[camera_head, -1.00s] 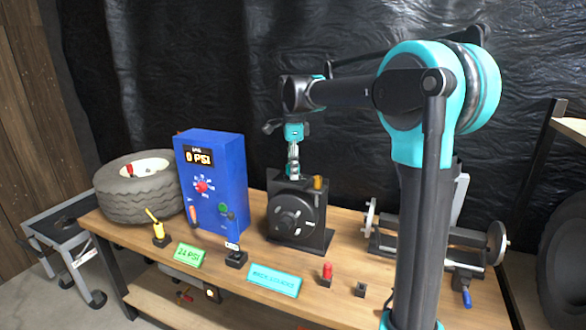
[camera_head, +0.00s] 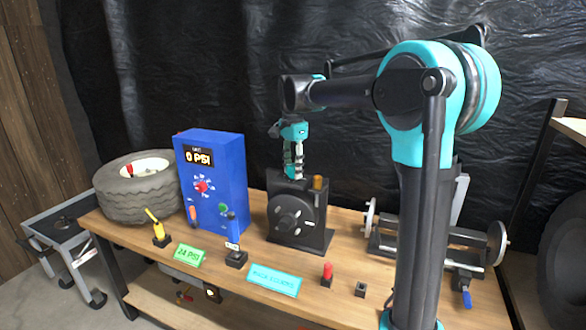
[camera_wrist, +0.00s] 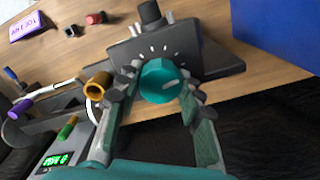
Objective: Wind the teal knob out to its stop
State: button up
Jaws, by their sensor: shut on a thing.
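The teal knob (camera_wrist: 160,82) shows in the wrist view, with a pale pointer bar on its face and white tick marks beside it on the black block (camera_wrist: 205,45). My gripper's two fingers (camera_wrist: 158,92) lie on either side of the knob and are shut on it. In the head view the black block (camera_head: 310,238) stands on the bench with a round black disc on its front. My gripper (camera_head: 293,176) points down at its top from above.
A brass cylinder (camera_head: 318,184) stands close beside my gripper. A blue box (camera_head: 215,165) reading 0 PSI and a tire (camera_head: 140,200) stand to the left. A shafted device (camera_head: 440,245) is at right. Signs and small controls line the bench front.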

jog(key=n, duration=0.4)
jog(key=shift+n, duration=0.3)
jog(key=n, duration=0.3)
jog(key=shift+n, duration=0.4)
jog(key=n, duration=1.3)
jog(key=shift+n, duration=0.3)
jog(key=n, duration=0.8)
jog(key=shift+n, duration=2.2)
